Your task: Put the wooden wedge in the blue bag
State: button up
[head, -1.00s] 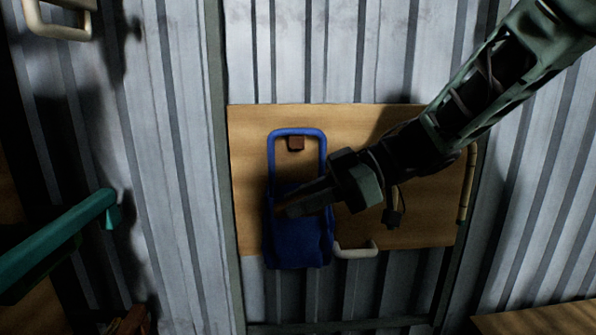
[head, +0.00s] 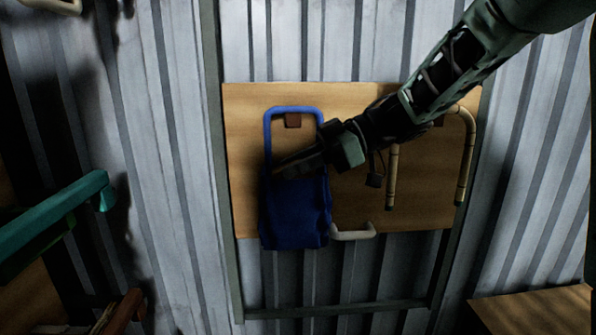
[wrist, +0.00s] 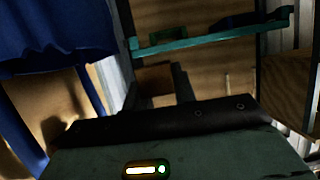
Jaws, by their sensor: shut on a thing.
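The blue bag (head: 296,215) hangs by its loop handle from a small brown peg (head: 292,120) on a wooden board. My gripper (head: 282,171) reaches in from the upper right, with its fingers level with the bag's top edge and below the peg. The fingers overlap the bag's upper part in the picture; I cannot tell whether they touch it. My gripper is shut on a brown block, the wooden wedge (wrist: 155,80), seen beside a dark finger in the wrist view. In the head view the wedge is too dark to make out. The bag (wrist: 55,40) fills the wrist view's upper left.
The wooden board (head: 425,215) is fixed to a corrugated metal wall. A pale handle (head: 353,233) is right of the bag, and a bamboo-like bent rod (head: 468,150) hangs further right. A teal bar (head: 55,213) juts in at the left. A wooden surface (head: 535,310) lies lower right.

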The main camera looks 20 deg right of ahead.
jog(key=w+d+p, duration=0.2)
jog(key=w, duration=0.4)
jog(key=shift+w+f+p, duration=0.4)
